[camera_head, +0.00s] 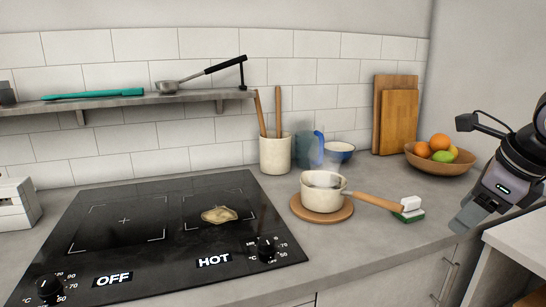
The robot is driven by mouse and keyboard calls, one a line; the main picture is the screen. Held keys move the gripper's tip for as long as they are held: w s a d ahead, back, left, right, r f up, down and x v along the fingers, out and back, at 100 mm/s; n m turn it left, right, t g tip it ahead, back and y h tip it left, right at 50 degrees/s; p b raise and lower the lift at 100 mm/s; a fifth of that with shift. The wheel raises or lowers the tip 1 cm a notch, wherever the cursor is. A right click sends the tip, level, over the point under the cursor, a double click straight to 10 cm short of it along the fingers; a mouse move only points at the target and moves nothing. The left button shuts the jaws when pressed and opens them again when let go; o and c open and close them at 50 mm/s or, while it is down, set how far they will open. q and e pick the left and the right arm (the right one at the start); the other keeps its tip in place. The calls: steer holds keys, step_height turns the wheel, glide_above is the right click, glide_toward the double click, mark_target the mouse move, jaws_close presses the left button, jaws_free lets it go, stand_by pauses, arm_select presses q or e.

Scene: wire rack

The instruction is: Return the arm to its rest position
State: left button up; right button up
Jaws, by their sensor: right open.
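My right gripper (466,222) is at the right edge of the head view, in front of the counter's right end. It points down and to the left and holds nothing that I can see. Part of its arm runs out of the picture at the right. The gripper is apart from the small white pot (322,197), whose wooden handle points right toward it. My left gripper is not in view.
The pot stands on a round wooden trivet (321,211). A fruit bowl (440,160) is behind my gripper. The black cooktop (150,230) is at left, with a brownish patch on the HOT side.

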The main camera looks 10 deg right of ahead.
steer(key=w+a+f+m+t+y+p, duration=0.1)
steer(key=a+f+m+y, duration=0.15)
steer(key=a+y, duration=0.45)
steer(key=a+f+m+t+y+p, duration=0.15)
steer(key=a+m+y, duration=0.3)
steer(key=a, duration=0.55)
steer(key=w+a+f+m+t+y+p, duration=0.1)
steer(key=a+f+m+y, duration=0.2)
steer(key=a+y, duration=0.45)
steer(key=d+f+m+t+h+p, duration=0.1)
steer(key=d+f+m+t+h, duration=0.3)
steer(key=f+m+t+h, duration=1.25)
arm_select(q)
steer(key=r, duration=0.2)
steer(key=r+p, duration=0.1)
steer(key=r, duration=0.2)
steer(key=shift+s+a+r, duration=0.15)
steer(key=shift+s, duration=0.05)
arm_select(e)
steer(key=s+f+m+g, duration=1.3)
steer(key=g, duration=0.1)
steer(key=shift+a+f+g, duration=0.3)
steer(key=shift+a, duration=0.15)
